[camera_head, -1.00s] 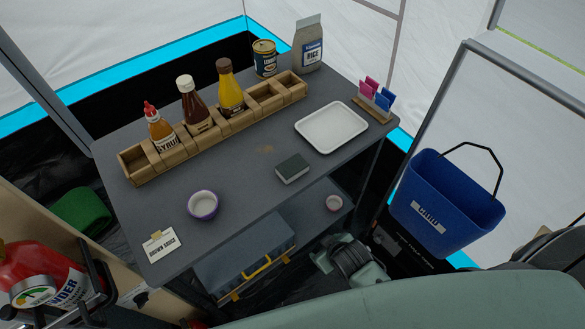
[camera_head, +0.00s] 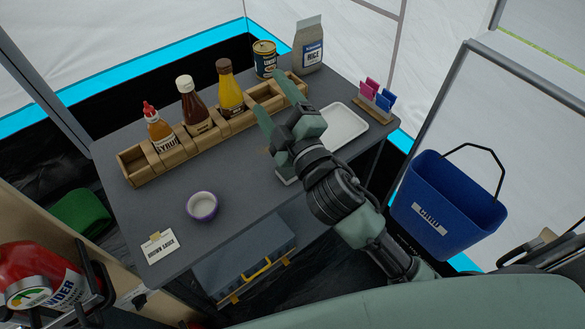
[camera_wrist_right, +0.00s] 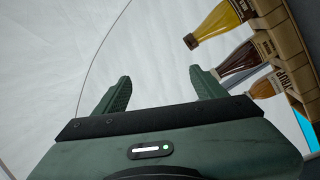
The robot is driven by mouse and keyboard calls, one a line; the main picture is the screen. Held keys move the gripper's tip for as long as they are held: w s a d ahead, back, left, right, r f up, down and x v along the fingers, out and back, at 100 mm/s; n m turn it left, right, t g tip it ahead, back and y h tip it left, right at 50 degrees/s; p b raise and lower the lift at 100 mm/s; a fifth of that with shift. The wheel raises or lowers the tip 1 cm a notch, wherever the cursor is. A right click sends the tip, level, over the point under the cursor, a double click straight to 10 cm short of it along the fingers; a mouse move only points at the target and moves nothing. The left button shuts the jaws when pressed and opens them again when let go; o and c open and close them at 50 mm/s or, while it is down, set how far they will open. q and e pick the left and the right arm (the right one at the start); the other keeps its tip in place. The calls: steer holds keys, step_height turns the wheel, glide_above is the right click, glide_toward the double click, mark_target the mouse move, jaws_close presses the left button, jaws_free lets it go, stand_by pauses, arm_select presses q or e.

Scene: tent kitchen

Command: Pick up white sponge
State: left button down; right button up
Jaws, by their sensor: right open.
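The white sponge (camera_head: 286,180) lies on the grey table in the head view. My right gripper and wrist cover most of it, and only a pale edge shows. My right gripper (camera_head: 266,90) is open, above the table between the sponge and the wooden rack, with its fingers pointing to the upper left. In the right wrist view its two fingers (camera_wrist_right: 160,78) stand apart with nothing between them. The sponge does not show there. My left gripper is not in view.
The wooden rack (camera_head: 148,172) holds several sauce bottles. A white tray (camera_head: 350,126) is partly behind my arm. A purple bowl (camera_head: 202,206) and a label card (camera_head: 160,247) are at the left front. A blue bin (camera_head: 447,200) stands right of the table.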

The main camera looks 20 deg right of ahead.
steer(key=s+a+r+n+g+y, duration=0.25)
steer(key=a+r+n+y, duration=0.25)
steer(key=a+n+y, duration=0.45)
steer(key=s+a+r+n+g+y, duration=0.2)
steer(key=a+r+n+g+y, duration=0.3)
steer(key=n, duration=0.7)
steer(key=s+a+f+n+g+y, duration=0.1)
steer(key=s+a+f+n+g, duration=0.4)
steer(key=a+n+g, duration=0.5)
steer(key=n+g+h, duration=0.2)
steer(key=n+h, duration=1)
steer(key=h, duration=0.7)
glide_toward(292, 170)
steer(key=shift+w+d+f+t, duration=0.3)
steer(key=shift+w+f, duration=0.15)
steer(key=shift+f, duration=0.15)
steer(key=shift+d+f, duration=0.15)
steer(key=shift+f, duration=0.15)
steer(key=f, duration=0.2)
steer(key=f+p, duration=0.1)
steer(key=f, duration=0.1)
steer(key=f+p, duration=0.1)
steer(key=f, duration=0.1)
steer(key=shift+s+a+f, duration=0.2)
steer(key=shift+a, duration=0.2)
steer(key=shift+f, duration=0.3)
steer(key=c, duration=1.5)
steer(key=shift+c, duration=0.2)
